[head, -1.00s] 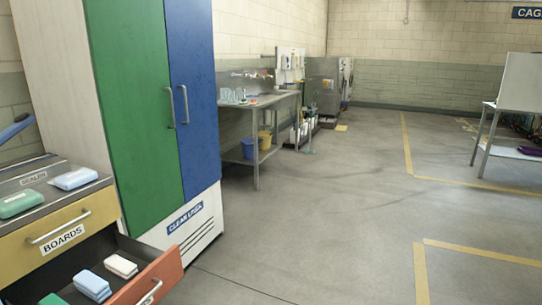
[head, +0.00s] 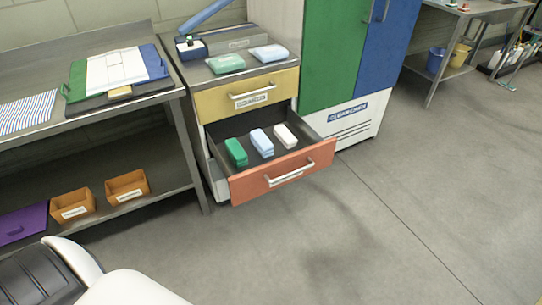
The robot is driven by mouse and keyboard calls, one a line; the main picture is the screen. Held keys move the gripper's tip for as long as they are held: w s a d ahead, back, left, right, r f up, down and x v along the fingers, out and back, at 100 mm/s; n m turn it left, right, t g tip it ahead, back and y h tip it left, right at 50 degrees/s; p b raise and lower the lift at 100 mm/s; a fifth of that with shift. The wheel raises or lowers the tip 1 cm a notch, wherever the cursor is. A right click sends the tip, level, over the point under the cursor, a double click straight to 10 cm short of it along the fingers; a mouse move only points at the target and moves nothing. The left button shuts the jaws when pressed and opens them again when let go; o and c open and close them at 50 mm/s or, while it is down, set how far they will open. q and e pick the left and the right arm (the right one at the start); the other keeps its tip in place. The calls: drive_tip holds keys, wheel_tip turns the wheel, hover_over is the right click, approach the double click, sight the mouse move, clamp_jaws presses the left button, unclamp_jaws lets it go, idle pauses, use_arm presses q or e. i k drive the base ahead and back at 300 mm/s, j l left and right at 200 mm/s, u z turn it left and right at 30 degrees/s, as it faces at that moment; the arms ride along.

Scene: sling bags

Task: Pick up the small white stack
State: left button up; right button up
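The small white stack (head: 285,136) lies in the open orange-fronted drawer (head: 285,178), at the right of a row of three. A light blue stack (head: 261,143) lies to its left, and a green stack (head: 236,152) lies left of that. The white stack is apart from the drawer's front and nothing covers it. Neither of my grippers shows in the head view; only white and dark parts of my own body show along the bottom edge.
A yellow drawer (head: 252,95) is shut above the open one. A green pack (head: 226,64) and a pale blue pack (head: 269,53) lie on the cabinet top. A metal bench (head: 140,102) stands left, a green and blue cupboard (head: 335,55) right. The floor in front is clear.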

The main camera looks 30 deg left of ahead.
sight(287, 139)
drive_tip(key=u, duration=0.85)
